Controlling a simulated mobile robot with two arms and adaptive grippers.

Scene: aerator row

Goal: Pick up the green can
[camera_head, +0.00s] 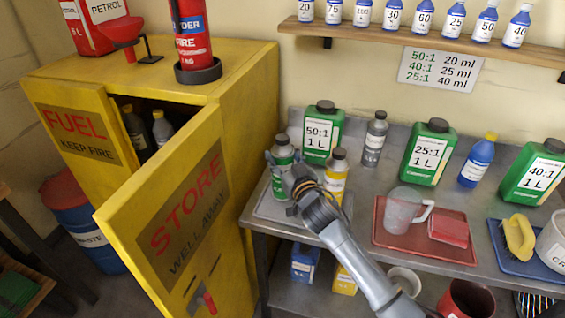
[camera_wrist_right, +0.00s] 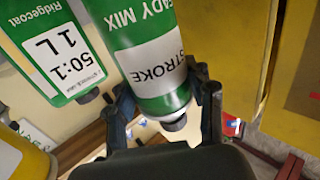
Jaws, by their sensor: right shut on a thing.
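The green can (camera_head: 283,152) has a white label band and a grey cap. It stands upright over the grey tray at the left end of the metal bench; I cannot tell whether its base touches the tray. My right gripper (camera_head: 284,158) is shut around the can's upper body, one finger on each side. In the right wrist view the green can (camera_wrist_right: 150,60), with "READY MIX" and "STROKE" on its label, sits between the fingers of my right gripper (camera_wrist_right: 165,105). My left gripper is not in view.
A yellow bottle (camera_head: 337,178) stands close right of the can, and a green 50:1 jug (camera_head: 322,133) behind it. The open yellow cabinet door (camera_head: 170,215) is at the left. A red tray (camera_head: 385,237) holds a clear jug (camera_head: 402,210) further right.

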